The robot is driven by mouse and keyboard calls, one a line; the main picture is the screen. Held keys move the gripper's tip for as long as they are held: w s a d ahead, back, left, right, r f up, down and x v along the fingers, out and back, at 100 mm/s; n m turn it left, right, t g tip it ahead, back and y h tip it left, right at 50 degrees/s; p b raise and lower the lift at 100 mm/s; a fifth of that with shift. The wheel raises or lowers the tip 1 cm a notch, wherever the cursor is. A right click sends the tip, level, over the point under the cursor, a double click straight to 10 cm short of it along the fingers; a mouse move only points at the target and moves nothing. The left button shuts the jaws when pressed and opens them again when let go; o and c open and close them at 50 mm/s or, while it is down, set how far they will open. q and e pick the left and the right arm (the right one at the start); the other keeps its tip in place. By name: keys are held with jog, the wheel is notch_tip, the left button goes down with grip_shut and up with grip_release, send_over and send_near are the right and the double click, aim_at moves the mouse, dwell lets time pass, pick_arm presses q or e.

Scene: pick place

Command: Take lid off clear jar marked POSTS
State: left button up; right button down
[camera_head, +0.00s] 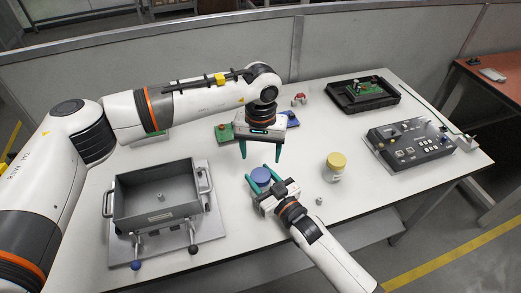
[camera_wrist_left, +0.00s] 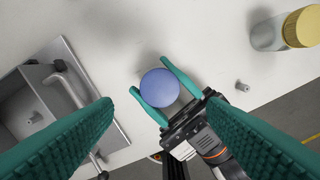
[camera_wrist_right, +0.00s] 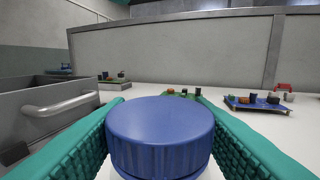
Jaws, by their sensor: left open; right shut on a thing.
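A jar with a blue lid (camera_head: 261,175) stands on the white table in front of me. The blue lid (camera_wrist_right: 160,128) fills the middle of the right wrist view; the jar's body and any marking are mostly hidden under it. My right gripper (camera_head: 263,181) is shut around the jar, one teal finger on each side, just below the lid. My left gripper (camera_head: 261,153) points down above and slightly behind the jar, open and empty. In the left wrist view the blue lid (camera_wrist_left: 159,87) lies between and beyond its fingers, not touched by them.
A jar with a yellow lid (camera_head: 336,161) stands to the right, near a small metal part (camera_head: 319,201). A grey metal box with handles (camera_head: 157,205) is at left. Circuit boards (camera_head: 226,133) lie behind my left gripper. A control box (camera_head: 410,143) and black tray (camera_head: 362,95) are at right.

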aim_at(260, 174)
pick_arm(q)
jog(key=m, duration=0.7)
jog(key=shift+m, duration=0.3)
jog(key=shift+f, duration=4)
jog(key=c, duration=1)
jog(key=n, duration=0.3)
